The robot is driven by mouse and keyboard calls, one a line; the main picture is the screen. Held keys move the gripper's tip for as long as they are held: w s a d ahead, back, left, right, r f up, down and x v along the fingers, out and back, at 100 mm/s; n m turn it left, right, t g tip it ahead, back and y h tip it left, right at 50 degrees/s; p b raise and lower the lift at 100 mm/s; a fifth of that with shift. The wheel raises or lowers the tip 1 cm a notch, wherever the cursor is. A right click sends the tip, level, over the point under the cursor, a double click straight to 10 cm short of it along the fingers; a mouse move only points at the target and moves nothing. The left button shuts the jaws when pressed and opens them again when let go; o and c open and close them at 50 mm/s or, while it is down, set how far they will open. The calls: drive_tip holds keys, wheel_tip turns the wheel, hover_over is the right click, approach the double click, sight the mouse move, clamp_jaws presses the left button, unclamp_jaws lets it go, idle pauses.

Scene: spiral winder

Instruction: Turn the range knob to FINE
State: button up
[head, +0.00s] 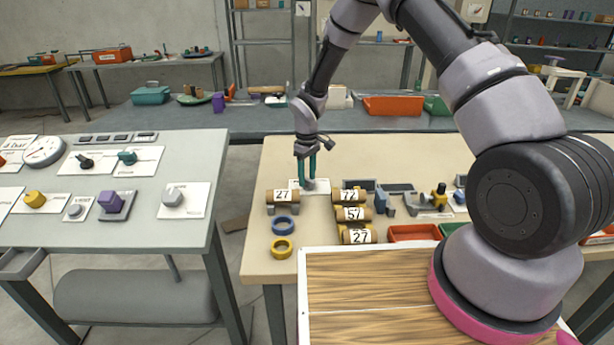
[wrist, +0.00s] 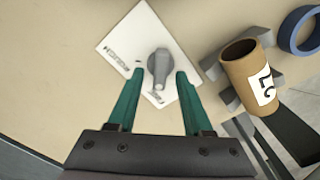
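The range knob (wrist: 158,66) is a grey knob with a raised bar, on a white label plate (wrist: 127,38) on the tabletop. In the wrist view, a word that looks like ROUGH is printed at the plate's left; a second label below the knob is partly covered and hard to read. The bar runs roughly up and down in that view. My gripper (wrist: 160,75) is open, its two green fingers on either side of the knob with gaps visible. In the head view my gripper (head: 308,181) points down over the plate (head: 323,186), hiding much of the knob.
A cardboard tube marked 27 (head: 283,196) rests on grey supports close to the plate; it also shows in the wrist view (wrist: 246,75). More numbered tubes (head: 352,214) and blue (head: 285,225) and yellow (head: 282,248) rings lie nearer. A separate knob panel table (head: 130,200) stands left.

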drive_tip(key=shift+r, duration=0.1)
wheel_tip(320, 180, up, 11)
drive_tip(key=shift+f, duration=0.2)
idle(0.4)
drive_tip(key=shift+r, duration=0.1)
wheel_tip(320, 180, up, 12)
drive_tip(key=m+t, duration=0.1)
drive_tip(key=m, duration=0.1)
hover_over(307, 179)
drive_tip(key=s+d, duration=0.1)
drive_tip(key=d, duration=0.5)
drive_tip(key=s+d+r+m+t, duration=0.1)
drive_tip(key=s+d+r+m, duration=0.1)
drive_tip(key=s+d+r, duration=0.35)
drive_tip(key=s+d+r+m+t, duration=0.1)
drive_tip(key=s+d+r+m, duration=0.1)
drive_tip(key=r, duration=0.6)
drive_tip(key=s+d+r+m+t+y, duration=0.1)
drive_tip(key=s+d+r+m+t, duration=0.1)
drive_tip(key=s, duration=0.7)
drive_tip(key=s+d+r+m+t+y, duration=0.1)
drive_tip(key=s+d+r+m, duration=0.4)
drive_tip(key=s, duration=0.5)
drive_tip(key=shift+s+d+r+t, duration=0.25)
drive_tip(key=shift+d+r+t, duration=0.3)
drive_tip(key=shift+r, duration=0.35)
drive_tip(key=shift+a, duration=0.1)
